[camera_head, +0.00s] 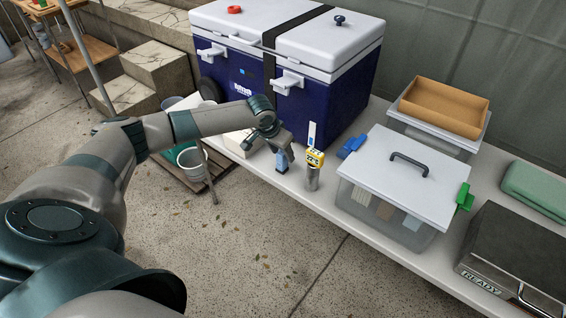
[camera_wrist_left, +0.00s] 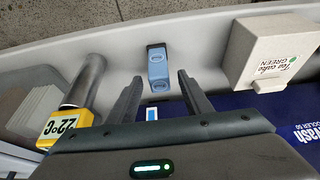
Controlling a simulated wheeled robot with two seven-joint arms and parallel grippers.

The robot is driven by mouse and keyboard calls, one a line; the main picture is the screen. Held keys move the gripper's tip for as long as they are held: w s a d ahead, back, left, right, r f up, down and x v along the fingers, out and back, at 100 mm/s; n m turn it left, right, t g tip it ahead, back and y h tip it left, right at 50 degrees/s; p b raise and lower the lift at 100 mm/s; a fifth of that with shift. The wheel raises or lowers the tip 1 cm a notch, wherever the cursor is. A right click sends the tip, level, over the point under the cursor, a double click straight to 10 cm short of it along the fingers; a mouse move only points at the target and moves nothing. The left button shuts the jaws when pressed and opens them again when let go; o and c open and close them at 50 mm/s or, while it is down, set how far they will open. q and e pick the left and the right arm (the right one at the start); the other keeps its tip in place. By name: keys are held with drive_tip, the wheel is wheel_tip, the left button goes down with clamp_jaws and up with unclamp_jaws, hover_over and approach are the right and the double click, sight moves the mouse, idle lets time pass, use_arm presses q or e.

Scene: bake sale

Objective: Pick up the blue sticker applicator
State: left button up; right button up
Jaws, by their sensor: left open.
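The blue sticker applicator (camera_head: 281,162) is a small light-blue piece with a dark end, standing on the white table near its front edge. It also shows in the left wrist view (camera_wrist_left: 158,70), ahead of and between the two fingers. My left gripper (camera_head: 287,153) is right at the applicator in the head view, partly covering it. In the left wrist view the dark fingers of the gripper (camera_wrist_left: 160,79) are apart, with no clear contact on the applicator. My right gripper is not in view.
A yellow-headed thermometer (camera_head: 314,160) stands close right of the applicator. A cream box (camera_wrist_left: 275,48) marked GREEN stands on its other side. The blue cooler (camera_head: 235,75) rises behind. A clear lidded bin (camera_head: 405,165) is farther right. The table's front edge (camera_head: 270,185) is near.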

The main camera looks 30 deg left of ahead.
use_arm(q)
drive_tip(key=shift+w+f, duration=0.2)
drive_tip(key=shift+f, duration=0.2)
drive_tip(key=shift+w+f, duration=0.1)
drive_tip(key=shift+f, duration=0.2)
clamp_jaws()
drive_tip(key=shift+r, duration=0.1)
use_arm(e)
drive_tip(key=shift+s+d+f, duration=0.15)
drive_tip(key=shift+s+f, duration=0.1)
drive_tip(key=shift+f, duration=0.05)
